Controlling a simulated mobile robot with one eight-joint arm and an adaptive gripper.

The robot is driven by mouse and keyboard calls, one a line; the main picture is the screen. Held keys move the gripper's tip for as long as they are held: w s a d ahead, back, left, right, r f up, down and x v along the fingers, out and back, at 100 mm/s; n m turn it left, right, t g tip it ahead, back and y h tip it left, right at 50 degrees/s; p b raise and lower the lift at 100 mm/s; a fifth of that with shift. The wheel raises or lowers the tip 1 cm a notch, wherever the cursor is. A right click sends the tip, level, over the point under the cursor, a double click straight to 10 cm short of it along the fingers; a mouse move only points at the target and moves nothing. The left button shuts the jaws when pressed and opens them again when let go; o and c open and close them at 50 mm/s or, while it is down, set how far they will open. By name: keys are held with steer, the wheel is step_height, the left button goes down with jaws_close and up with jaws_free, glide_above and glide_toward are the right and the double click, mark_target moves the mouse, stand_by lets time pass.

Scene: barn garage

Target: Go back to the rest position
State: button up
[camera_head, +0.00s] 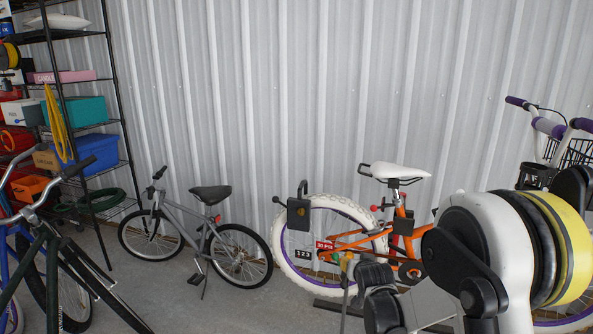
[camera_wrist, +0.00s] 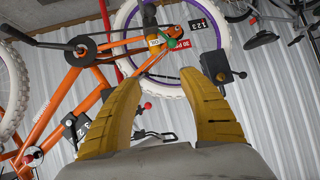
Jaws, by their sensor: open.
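My gripper (camera_wrist: 173,72) shows in the wrist view as two yellow ridged fingers, spread apart with nothing held between them. The wrist picture looks upside down. An orange bicycle (camera_head: 400,226) with a white seat stands against the wall beyond my arm in the head view. Its orange frame (camera_wrist: 70,85) also shows in the wrist view, behind the fingers. In the head view my arm fills the lower right, and I cannot make out the fingers there.
A grey bicycle (camera_head: 200,240) stands left of centre by the corrugated wall (camera_head: 320,90). A black shelf rack with a teal bin (camera_head: 88,110) and a blue bin (camera_head: 98,152) is at the left. Another bicycle (camera_head: 60,230) is at the near left. Concrete floor (camera_head: 225,310) is clear at lower centre.

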steer(key=s+r+n+g, duration=0.1)
steer(key=s+r, duration=0.5)
steer(key=s, duration=0.3)
steer(key=s+r+g, duration=0.1)
steer(key=s+r, duration=0.6)
steer(key=s, duration=0.1)
steer(key=s+f+n+g, duration=0.1)
steer(key=s+g, duration=0.1)
steer(key=s, duration=2.1)
steer(key=shift+d+f+g+y, duration=0.15)
steer(key=shift+f+g+y, duration=0.15)
steer(key=shift+g, duration=0.1)
steer(key=shift+w, duration=0.1)
